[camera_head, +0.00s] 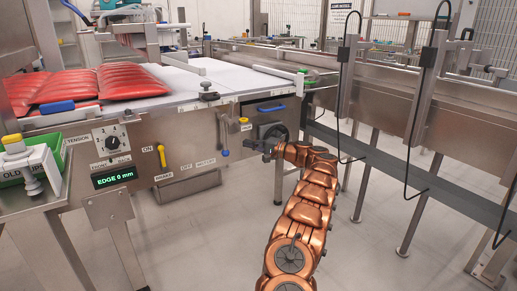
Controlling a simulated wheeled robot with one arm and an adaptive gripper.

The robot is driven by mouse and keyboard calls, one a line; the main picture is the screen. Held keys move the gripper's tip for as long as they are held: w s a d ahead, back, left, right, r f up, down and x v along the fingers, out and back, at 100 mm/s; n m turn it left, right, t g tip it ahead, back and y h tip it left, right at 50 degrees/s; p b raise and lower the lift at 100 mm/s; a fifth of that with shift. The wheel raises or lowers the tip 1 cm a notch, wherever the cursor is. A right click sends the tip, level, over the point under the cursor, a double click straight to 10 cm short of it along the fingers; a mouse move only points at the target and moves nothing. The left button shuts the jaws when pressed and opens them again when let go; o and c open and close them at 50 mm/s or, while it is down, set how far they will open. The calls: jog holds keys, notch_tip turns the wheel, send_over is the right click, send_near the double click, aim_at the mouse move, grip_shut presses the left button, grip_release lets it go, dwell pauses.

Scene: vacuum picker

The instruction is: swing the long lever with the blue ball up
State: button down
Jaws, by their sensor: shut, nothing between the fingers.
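The long lever (221,132) hangs down on the steel front panel of the machine, with its blue ball (224,153) at the lower end. My gripper (262,147) is dark and sits at the end of my copper-coloured arm. It points left, to the right of the blue ball and at nearly the same height in the picture, with a visible gap between them. It is shut and holds nothing. The distance in depth between gripper and ball is hard to tell.
A shorter yellow-ended lever (161,155) and a black dial (112,143) are further left. A blue handle (270,108) and a dark round part (273,131) are near my gripper. Conveyor rails (430,90) with hanging black cables close off the right. Red packs (130,80) lie on top.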

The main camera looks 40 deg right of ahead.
aim_at(224, 135)
jog(key=shift+w+a+b, duration=0.3)
jog(key=shift+w+a, duration=0.2)
jog(key=shift+a, duration=0.3)
jog(key=shift+w+a+b, duration=0.25)
jog(key=shift+w+a, duration=0.25)
jog(key=shift+a, duration=0.3)
jog(key=shift+w+a+b, duration=0.3)
jog(key=shift+w+a, duration=0.2)
jog(key=shift+a, duration=0.3)
jog(key=shift+a, duration=0.1)
jog(key=shift+a+f+m, duration=0.15)
jog(key=shift+a+m, duration=0.15)
jog(key=shift+m, duration=0.1)
